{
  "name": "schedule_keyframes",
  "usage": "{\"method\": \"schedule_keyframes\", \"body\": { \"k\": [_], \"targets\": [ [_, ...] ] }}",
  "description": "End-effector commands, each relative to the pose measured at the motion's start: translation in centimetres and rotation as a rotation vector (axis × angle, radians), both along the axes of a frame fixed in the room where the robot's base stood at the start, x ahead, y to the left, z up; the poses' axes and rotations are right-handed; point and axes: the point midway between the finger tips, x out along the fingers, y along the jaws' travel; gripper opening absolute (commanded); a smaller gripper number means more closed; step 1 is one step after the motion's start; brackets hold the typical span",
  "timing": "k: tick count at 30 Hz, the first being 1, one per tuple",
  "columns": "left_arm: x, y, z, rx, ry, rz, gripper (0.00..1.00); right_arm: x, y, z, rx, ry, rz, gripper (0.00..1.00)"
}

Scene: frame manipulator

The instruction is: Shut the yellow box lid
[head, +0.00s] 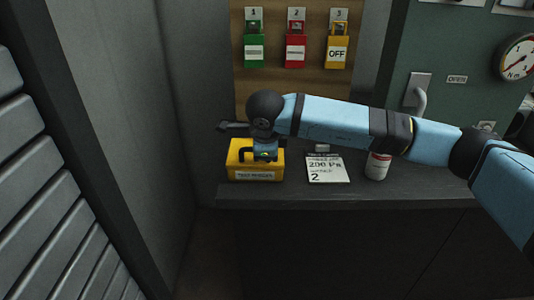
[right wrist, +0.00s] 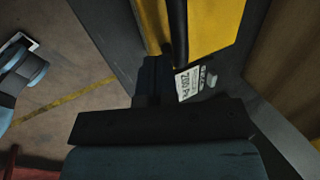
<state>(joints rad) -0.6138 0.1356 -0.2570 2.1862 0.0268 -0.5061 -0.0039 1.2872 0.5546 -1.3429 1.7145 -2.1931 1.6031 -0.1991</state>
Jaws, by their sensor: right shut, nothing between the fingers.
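The yellow box (head: 240,172) stands on the dark counter near its left end, with a white label on its front. A dark handle (head: 243,155) shows at its top. My right arm and hand cover much of the top, and I cannot tell whether the lid is fully down. In the right wrist view, a yellow surface (right wrist: 215,25) of the box lies beyond the fingers, with a black bar (right wrist: 178,25) across it. My right gripper (right wrist: 156,68) is shut and empty, close to the box; contact is unclear. My left gripper is not in view.
A white card (head: 327,170) and a white can (head: 377,166) stand on the counter (head: 340,194) to the right of the box. Green, red and yellow locks hang on the wooden board (head: 275,83) behind. A grey wall (head: 185,110) bounds the left side.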

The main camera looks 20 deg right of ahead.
Motion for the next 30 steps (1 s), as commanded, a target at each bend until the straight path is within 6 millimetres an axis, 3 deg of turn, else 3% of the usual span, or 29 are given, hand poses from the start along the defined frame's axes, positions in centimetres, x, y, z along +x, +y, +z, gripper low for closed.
{"method": "schedule_keyframes", "body": {
  "k": [1, 9, 30],
  "targets": [
    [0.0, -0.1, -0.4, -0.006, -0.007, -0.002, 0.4, -0.1, 0.0, -0.9, 0.0, 0.0, 0.0, 0.0],
    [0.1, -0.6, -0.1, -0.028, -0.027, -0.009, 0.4, -0.3, 0.1, -2.3, 0.001, 0.001, -0.001, 0.0],
    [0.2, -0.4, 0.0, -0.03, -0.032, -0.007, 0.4, -0.3, 0.1, -2.7, 0.001, 0.001, -0.001, 0.0]
  ]
}}
